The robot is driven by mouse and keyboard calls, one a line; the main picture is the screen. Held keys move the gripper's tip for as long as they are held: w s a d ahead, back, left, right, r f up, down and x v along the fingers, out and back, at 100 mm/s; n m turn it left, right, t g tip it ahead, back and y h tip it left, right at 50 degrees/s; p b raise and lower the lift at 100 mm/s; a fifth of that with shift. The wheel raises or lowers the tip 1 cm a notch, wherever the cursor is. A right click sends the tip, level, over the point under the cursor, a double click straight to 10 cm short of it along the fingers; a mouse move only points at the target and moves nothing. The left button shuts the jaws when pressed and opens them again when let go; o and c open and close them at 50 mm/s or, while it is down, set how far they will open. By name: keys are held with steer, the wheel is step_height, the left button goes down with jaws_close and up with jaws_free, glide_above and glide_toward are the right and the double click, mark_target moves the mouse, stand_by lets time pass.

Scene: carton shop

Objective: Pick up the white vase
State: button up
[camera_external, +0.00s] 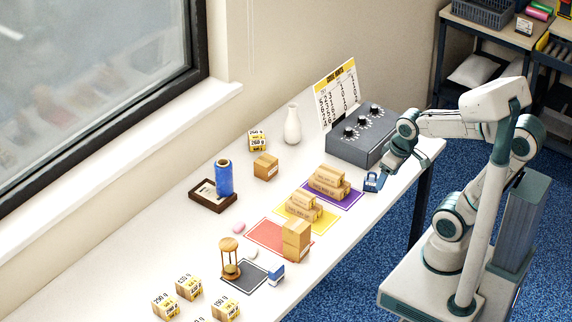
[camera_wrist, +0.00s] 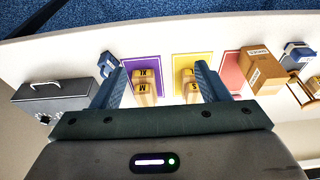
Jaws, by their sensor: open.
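The white vase (camera_external: 292,125) stands upright at the back of the white table, near the wall, left of the grey box with knobs, in the external view. It does not show in the wrist view. My gripper (camera_external: 378,172) is above the table's right part, in front of the grey box and well to the right of the vase. In the wrist view its two blue-grey fingers (camera_wrist: 158,82) are spread apart, with nothing held between them. Cartons on coloured mats show beyond the fingers.
The grey knob box (camera_external: 361,135) and number chart (camera_external: 337,95) stand right of the vase. A small carton (camera_external: 266,167) and weight-labelled box (camera_external: 257,140) stand left of it. Cartons lie on the purple mat (camera_external: 349,200) and yellow mat (camera_external: 297,225). A blue spool (camera_external: 224,178) stands farther left.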

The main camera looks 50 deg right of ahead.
steer(key=c, duration=0.3)
steer(key=shift+c, duration=0.2)
steer(key=m+t+h+b, duration=0.3)
steer(key=m+h, duration=1.1)
steer(key=h, duration=0.1)
glide_toward(292, 110)
steer(key=p+x, duration=0.1)
steer(key=x, duration=0.6)
steer(key=shift+w+d+p, duration=0.15)
steer(key=shift+d+p, duration=0.1)
steer(key=shift+p, duration=0.05)
steer(key=shift+n, duration=0.3)
steer(key=shift+f+p+x, duration=0.2)
steer(key=shift+p+x, duration=0.45)
steer(key=shift+x, duration=0.8)
steer(key=shift+f+p+x, duration=0.15)
steer(key=shift+p+x, duration=0.45)
steer(key=shift+x, duration=0.9)
